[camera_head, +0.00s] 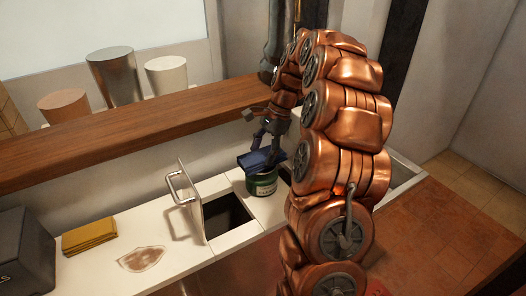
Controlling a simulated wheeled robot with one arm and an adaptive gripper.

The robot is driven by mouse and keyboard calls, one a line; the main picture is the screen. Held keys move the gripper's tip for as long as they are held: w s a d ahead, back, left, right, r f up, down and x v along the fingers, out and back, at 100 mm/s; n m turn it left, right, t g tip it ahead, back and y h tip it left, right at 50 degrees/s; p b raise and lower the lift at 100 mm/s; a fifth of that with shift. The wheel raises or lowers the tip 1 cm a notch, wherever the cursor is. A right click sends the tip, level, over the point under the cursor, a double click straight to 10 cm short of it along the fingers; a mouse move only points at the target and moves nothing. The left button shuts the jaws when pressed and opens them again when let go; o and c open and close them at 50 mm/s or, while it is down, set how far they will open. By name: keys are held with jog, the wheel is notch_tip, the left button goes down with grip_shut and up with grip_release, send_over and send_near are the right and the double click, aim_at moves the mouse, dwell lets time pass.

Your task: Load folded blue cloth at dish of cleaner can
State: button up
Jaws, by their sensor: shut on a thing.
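My gripper (266,140) points down above the white counter, partly hidden by my copper arm. It is shut on the folded blue cloth (258,160). The green cleaner can (262,187) stands upright on the counter directly below the cloth. The cloth is at the top of the can and covers much of its opening. I cannot tell whether the cloth touches the can's dish, which is hidden under it.
A hatch lid with a handle (186,190) stands up beside a dark square opening (226,215) left of the can. A folded yellow cloth (89,236), a brownish stain (142,259) and a dark box (24,250) are further left. A wooden shelf (130,133) with several cups runs behind.

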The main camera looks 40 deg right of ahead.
aim_at(263, 155)
jog(key=shift+f, duration=0.7)
dwell(0.8)
dwell(0.5)
jog(key=shift+r+p, duration=1.05)
jog(key=shift+r, duration=2.45)
